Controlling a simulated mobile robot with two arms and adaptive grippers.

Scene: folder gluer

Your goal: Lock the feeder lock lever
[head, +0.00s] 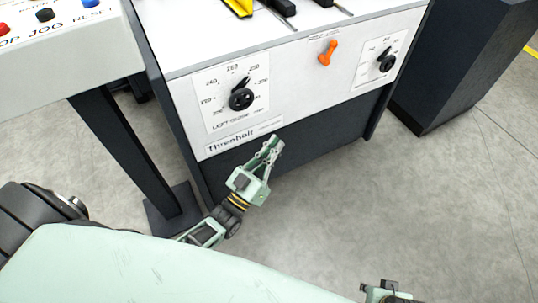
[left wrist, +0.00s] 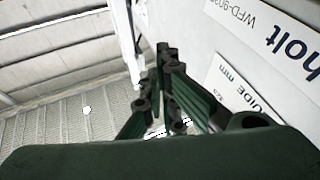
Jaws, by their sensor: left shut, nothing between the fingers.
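The orange feeder lock lever (head: 326,53) is on the white front panel of the machine, between two black dials, below a small label too small to read. It stands slightly tilted, its upper end leaning right. My left gripper (head: 273,144) is shut and empty, in front of the panel's lower edge, below and left of the lever and apart from it. In the left wrist view its fingers (left wrist: 166,62) are together beside the white panel; the lever is not in that view. My right gripper (head: 388,293) is only partly seen at the bottom edge.
A large left dial (head: 241,98) and a smaller right dial (head: 386,63) flank the lever. A control box (head: 60,70) with push buttons stands at the left on a dark post (head: 125,150). A dark cabinet (head: 465,65) stands at the right. Grey floor in front is clear.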

